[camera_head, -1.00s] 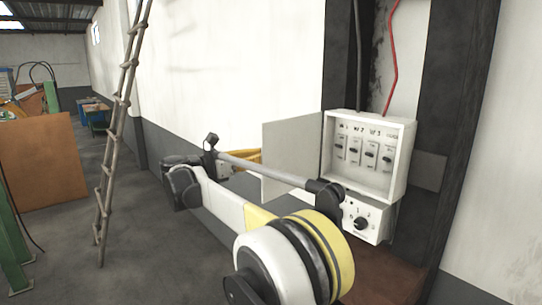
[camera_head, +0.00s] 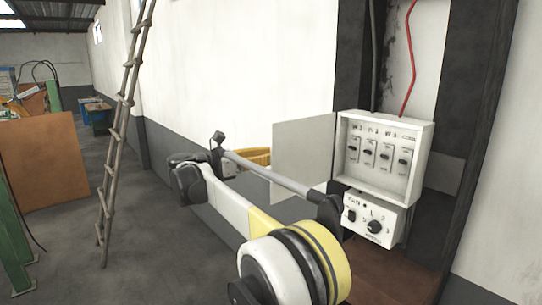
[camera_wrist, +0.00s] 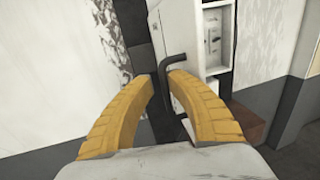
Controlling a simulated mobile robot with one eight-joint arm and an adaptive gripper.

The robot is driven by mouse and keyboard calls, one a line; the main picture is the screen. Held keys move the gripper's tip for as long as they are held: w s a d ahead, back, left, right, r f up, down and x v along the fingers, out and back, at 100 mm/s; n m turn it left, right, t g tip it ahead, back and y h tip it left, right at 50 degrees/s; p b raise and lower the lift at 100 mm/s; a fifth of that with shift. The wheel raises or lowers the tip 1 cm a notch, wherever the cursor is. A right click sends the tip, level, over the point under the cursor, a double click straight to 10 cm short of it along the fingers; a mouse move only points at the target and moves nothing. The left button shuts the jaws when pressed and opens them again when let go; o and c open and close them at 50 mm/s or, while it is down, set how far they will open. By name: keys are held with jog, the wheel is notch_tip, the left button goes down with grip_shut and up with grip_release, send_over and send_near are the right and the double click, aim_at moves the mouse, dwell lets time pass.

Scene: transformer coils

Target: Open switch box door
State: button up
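The switch box (camera_head: 428,150) is a white box on the dark wall post, with a row of switches inside. Its grey door (camera_head: 305,158) stands wide open, swung out to the left of the box. In the wrist view the switch box (camera_wrist: 215,40) shows at the upper right and the door (camera_wrist: 184,35) beside it. A black bent handle (camera_wrist: 175,63) hangs at the door, its lower end between my fingertips or just behind them. My gripper (camera_wrist: 160,78) has two yellow fingers held apart. In the head view the yellow fingers (camera_head: 258,157) show partly behind my arm, left of the door.
A white control unit with a black knob (camera_head: 374,226) sits below the switch box. A red cable (camera_head: 411,60) runs down to the box top. A ladder (camera_head: 123,110) leans on the left, with an orange-brown panel (camera_head: 45,165) farther left.

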jog(key=shift+a, duration=0.1)
jog(key=v, duration=1.1)
jog(key=shift+s+a, duration=0.2)
jog(key=shift+a, duration=0.15)
